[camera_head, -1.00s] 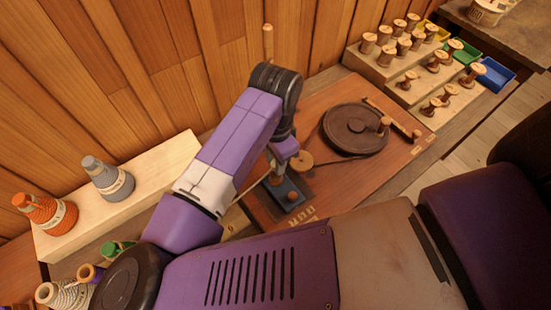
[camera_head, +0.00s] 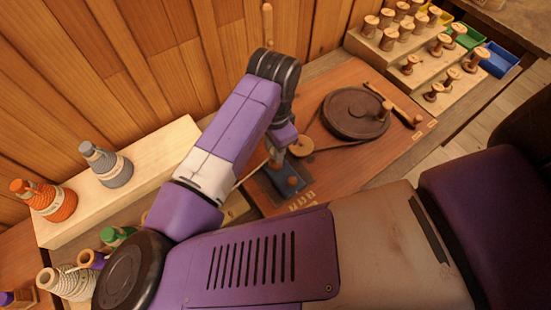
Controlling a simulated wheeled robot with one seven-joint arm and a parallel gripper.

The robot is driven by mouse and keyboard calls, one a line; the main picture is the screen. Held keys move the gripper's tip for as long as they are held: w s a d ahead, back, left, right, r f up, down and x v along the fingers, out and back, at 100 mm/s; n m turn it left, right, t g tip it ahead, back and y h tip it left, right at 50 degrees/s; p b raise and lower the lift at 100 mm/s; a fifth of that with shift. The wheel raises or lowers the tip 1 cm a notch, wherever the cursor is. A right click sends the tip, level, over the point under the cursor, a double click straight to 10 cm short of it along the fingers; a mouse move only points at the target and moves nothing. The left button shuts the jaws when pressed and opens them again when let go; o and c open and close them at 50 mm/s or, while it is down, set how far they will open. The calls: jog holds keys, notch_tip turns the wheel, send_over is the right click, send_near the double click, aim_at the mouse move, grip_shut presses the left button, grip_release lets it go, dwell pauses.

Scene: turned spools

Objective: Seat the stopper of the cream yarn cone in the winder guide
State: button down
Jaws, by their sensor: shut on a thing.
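The cream yarn cone (camera_head: 68,284) is at the lower left, partly cut off by my arm. My gripper (camera_head: 277,160) is small in view, pointing down at the near left part of the winder board, close above a blue block (camera_head: 287,181) that looks like the winder guide. A reddish round spot shows on the block. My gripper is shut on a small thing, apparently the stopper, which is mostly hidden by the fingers. Whether it touches the block cannot be told.
The winder's dark wheel (camera_head: 355,114) and a small wooden pulley (camera_head: 300,146) stand right of my gripper. Orange (camera_head: 50,200) and grey (camera_head: 107,165) cones stand on a pale shelf (camera_head: 160,165). Stepped racks (camera_head: 395,62) of spools and coloured bins are at the upper right.

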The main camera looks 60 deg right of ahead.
jog(key=shift+f+b, duration=0.45)
jog(key=shift+f, duration=0.25)
jog(key=c, duration=0.6)
grip_release()
jog(key=shift+r, duration=0.1)
jog(key=shift+c, duration=0.2)
notch_tip(320, 180, up, 9)
jog(key=p, duration=0.8)
jog(key=shift+r, duration=0.1)
